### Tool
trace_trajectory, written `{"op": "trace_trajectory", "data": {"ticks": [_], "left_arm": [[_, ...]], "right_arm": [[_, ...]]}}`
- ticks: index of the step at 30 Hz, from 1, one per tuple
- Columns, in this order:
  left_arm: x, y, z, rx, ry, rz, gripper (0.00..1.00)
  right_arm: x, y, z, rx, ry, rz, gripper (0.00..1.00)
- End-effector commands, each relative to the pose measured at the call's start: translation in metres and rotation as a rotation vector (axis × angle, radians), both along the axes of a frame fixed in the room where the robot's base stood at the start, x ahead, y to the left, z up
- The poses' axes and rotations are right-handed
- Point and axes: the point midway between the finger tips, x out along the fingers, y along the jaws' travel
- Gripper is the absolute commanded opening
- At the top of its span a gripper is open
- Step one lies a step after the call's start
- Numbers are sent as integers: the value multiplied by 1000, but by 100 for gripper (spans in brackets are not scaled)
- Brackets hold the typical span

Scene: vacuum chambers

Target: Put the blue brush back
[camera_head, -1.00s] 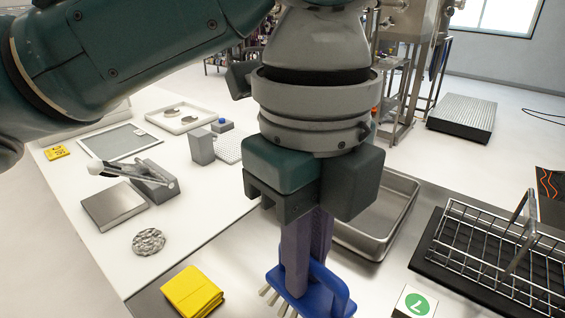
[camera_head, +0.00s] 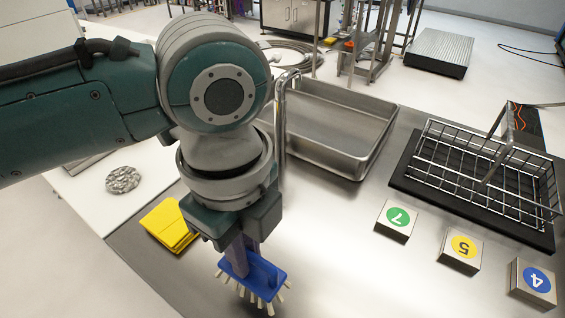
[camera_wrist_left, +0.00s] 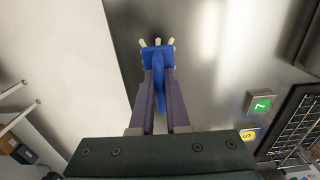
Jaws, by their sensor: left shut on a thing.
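The blue brush (camera_head: 265,274) has a blue body and pale bristles pointing down and outward. My left gripper (camera_head: 241,256) is shut on it, with its purple fingers on either side of the brush's blue handle. In the left wrist view the brush (camera_wrist_left: 157,58) shows between the fingertips of my left gripper (camera_wrist_left: 158,85), above a grey metal surface. I cannot tell whether the bristles touch the steel table (camera_head: 330,250). My right gripper is in no view.
A yellow folded cloth (camera_head: 168,226) lies just left of the brush. A steel basin (camera_head: 375,150) with a tall tap is behind. A wire rack (camera_head: 480,165) on a black mat is at right.

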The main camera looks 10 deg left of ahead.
Motion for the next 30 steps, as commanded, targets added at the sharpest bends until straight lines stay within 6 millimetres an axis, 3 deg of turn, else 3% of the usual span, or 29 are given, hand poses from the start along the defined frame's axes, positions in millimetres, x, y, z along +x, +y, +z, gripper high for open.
{"op": "trace_trajectory", "data": {"ticks": [9, 22, 23, 30], "left_arm": [[-1, 0, -40, 2, 2, 0, 0], [0, 0, -47, 1, 0, -1, 0], [0, 0, -46, 1, 0, -1, 16], [0, 0, -46, 1, 0, -1, 43]], "right_arm": [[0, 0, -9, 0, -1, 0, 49], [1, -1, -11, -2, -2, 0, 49], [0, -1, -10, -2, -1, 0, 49], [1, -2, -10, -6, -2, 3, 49]]}}
